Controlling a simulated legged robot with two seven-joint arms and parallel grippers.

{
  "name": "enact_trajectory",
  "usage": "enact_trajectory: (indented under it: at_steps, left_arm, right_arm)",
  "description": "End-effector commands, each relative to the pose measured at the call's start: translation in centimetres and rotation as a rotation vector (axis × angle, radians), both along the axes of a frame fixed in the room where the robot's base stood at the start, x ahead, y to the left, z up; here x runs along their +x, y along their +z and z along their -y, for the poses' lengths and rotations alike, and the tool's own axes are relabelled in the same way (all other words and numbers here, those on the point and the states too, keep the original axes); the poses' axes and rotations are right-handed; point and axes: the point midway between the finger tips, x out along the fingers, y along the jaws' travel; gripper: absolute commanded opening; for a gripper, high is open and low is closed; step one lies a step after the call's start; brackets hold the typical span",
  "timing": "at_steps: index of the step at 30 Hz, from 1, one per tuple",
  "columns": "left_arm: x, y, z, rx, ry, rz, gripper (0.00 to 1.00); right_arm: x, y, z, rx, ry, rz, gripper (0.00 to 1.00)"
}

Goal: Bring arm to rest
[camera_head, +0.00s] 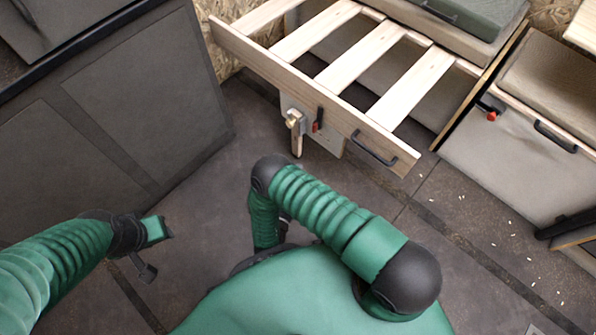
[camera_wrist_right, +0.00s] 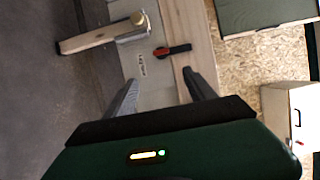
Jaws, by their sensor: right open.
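My right arm (camera_head: 325,215) is green and bent, with its black elbow raised in the middle of the head view. Its gripper is hidden in the head view behind the arm. In the right wrist view, my right gripper (camera_wrist_right: 162,95) is open, with its two dark fingers apart and nothing seen held between them. Beyond the fingers is a pale panel with a red-and-black latch. My left arm comes in from the left, low over the floor. My left gripper (camera_head: 148,250) is at its end, and its jaw opening cannot be made out.
A slatted wooden frame (camera_head: 345,125) juts out ahead, with a black handle (camera_head: 374,148), a red latch (camera_head: 317,120) and a short wooden leg (camera_head: 296,140). A grey cabinet (camera_head: 165,95) stands left, another unit (camera_head: 510,165) right. Pale bits lie on the right floor.

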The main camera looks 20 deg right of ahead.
Motion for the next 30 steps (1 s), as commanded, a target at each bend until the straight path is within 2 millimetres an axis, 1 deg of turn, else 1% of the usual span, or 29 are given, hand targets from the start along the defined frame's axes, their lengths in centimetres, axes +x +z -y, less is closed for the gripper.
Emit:
enact_trajectory:
  at_steps: [6, 8, 10, 11, 14, 15, 17, 18, 20, 21, 23, 24, 26, 27, 29, 30]
  left_arm:
    - [0.0, 0.0, 0.0, 0.000, 0.000, 0.000, 0.36]
    - [0.0, 0.0, 0.0, 0.000, 0.000, 0.000, 0.36]
    - [0.0, 0.1, 0.0, 0.000, 0.000, 0.000, 0.36]
    - [0.0, 0.2, 0.0, 0.000, 0.000, 0.000, 0.36]
    - [0.0, 0.5, 0.0, 0.000, 0.000, 0.000, 0.36]
    - [0.0, 0.7, 0.0, 0.000, 0.000, 0.000, 0.36]
    - [0.0, 0.8, 0.0, 0.000, 0.000, 0.000, 0.36]
    - [0.0, 0.9, 0.0, 0.000, 0.000, 0.000, 0.36]
    - [0.0, 1.1, 0.0, 0.000, 0.000, 0.000, 0.36]
    - [0.0, 1.2, 0.0, 0.000, 0.000, 0.000, 0.36]
    - [0.0, 1.4, 0.0, 0.000, 0.000, 0.000, 0.36]
    - [0.0, 1.5, 0.0, 0.000, 0.000, 0.000, 0.36]
    - [0.0, 1.6, 0.0, 0.000, 0.000, 0.000, 0.36]
    - [0.0, 1.7, 0.0, 0.000, 0.000, 0.000, 0.36]
    - [0.0, 1.8, 0.0, 0.000, 0.000, 0.000, 0.36]
    - [0.0, 1.9, 0.0, 0.000, 0.000, 0.000, 0.36]
  right_arm:
    - [0.0, 0.0, 0.0, 0.000, 0.000, 0.000, 0.64]
    - [0.4, 0.1, 0.0, 0.005, 0.004, -0.006, 0.64]
    - [2.1, 0.6, -0.3, 0.026, 0.025, -0.043, 0.64]
    - [3.2, 0.9, -0.5, 0.040, 0.045, -0.074, 0.64]
    - [8.5, 2.9, -1.9, 0.082, 0.170, -0.238, 0.64]
    - [10.5, 4.0, -2.7, 0.082, 0.249, -0.326, 0.64]
    - [12.9, 6.2, -4.0, 0.057, 0.382, -0.462, 0.64]
    - [13.8, 7.7, -4.7, 0.024, 0.477, -0.553, 0.64]
    - [14.3, 10.1, -5.6, -0.047, 0.621, -0.686, 0.64]
    - [14.0, 11.7, -5.9, -0.108, 0.718, -0.774, 0.64]
    - [12.8, 14.1, -6.1, -0.213, 0.859, -0.902, 0.64]
    - [11.4, 15.5, -6.0, -0.287, 0.948, -0.982, 0.64]
    - [9.0, 17.2, -5.4, -0.397, 1.067, -1.093, 0.64]
    - [7.3, 18.1, -4.9, -0.463, 1.137, -1.160, 0.64]
    - [4.5, 19.3, -4.1, -0.557, 1.233, -1.252, 0.64]
    - [2.7, 20.1, -3.4, -0.615, 1.290, -1.308, 0.64]
